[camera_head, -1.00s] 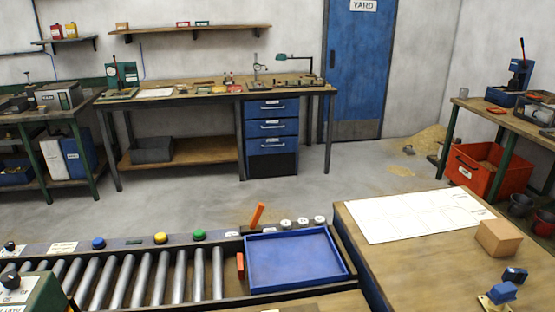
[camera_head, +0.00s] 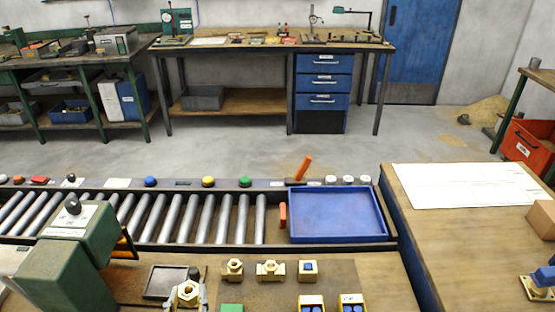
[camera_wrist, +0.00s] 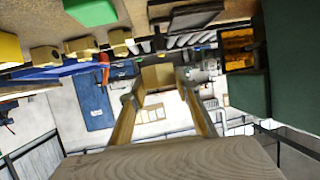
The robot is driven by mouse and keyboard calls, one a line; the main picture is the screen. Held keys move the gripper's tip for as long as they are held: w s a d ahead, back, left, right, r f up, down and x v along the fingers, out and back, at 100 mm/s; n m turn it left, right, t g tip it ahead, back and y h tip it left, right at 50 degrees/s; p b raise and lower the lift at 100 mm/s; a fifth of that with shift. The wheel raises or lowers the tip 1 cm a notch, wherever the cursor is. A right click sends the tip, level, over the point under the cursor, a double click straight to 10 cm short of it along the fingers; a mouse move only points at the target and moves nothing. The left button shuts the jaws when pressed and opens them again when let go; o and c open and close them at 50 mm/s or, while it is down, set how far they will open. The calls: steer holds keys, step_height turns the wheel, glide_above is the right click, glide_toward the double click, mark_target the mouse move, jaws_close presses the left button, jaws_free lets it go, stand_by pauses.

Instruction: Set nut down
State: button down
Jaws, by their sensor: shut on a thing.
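A brass nut (camera_head: 187,291) is at the bottom of the head view, above the near bench. My gripper (camera_head: 188,297) is shut on it, with grey fingers on either side. In the wrist view my gripper (camera_wrist: 165,88) shows its two fingers closed in around a tan piece (camera_wrist: 158,77), which looks like the nut. A similar brass nut (camera_head: 233,268) stands on a brown mat (camera_head: 335,270), right of the held one. I cannot tell whether the held nut touches the surface below.
A dark shallow tray (camera_head: 165,282) lies just behind the held nut. A brass tee fitting (camera_head: 270,270) and a block with a blue top (camera_head: 308,270) stand on the mat. A green machine (camera_head: 70,265) is at left. A roller conveyor (camera_head: 190,218) and blue tray (camera_head: 336,215) lie behind.

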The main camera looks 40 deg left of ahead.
steer(key=w+d+r+m+t+h, duration=0.1)
steer(key=w+d+r, duration=0.15)
steer(key=w, duration=0.85)
steer(key=w+d+r+m+t+h, duration=0.15)
steer(key=w+d, duration=0.25)
steer(key=w, duration=0.7)
steer(key=w+d+r+m+t+h, duration=0.1)
steer(key=w+d+m+t+h, duration=0.15)
steer(key=w+d, duration=1.25)
steer(key=w+d+r+m+h, duration=0.1)
steer(key=w+d, duration=0.5)
steer(key=d, duration=0.3)
steer(key=w+d+r+m+h, duration=0.1)
steer(key=w+d+m+h, duration=0.1)
steer(key=w+d, duration=0.5)
steer(key=d+r+m+h, duration=0.1)
steer(key=d+m+h, duration=0.1)
steer(key=d, duration=2.1)
steer(key=shift+w+d+r+m+h, duration=0.2)
steer(key=shift+r+m+h, duration=0.1)
steer(key=shift+r+h, duration=0.1)
steer(key=shift+w+a, duration=0.1)
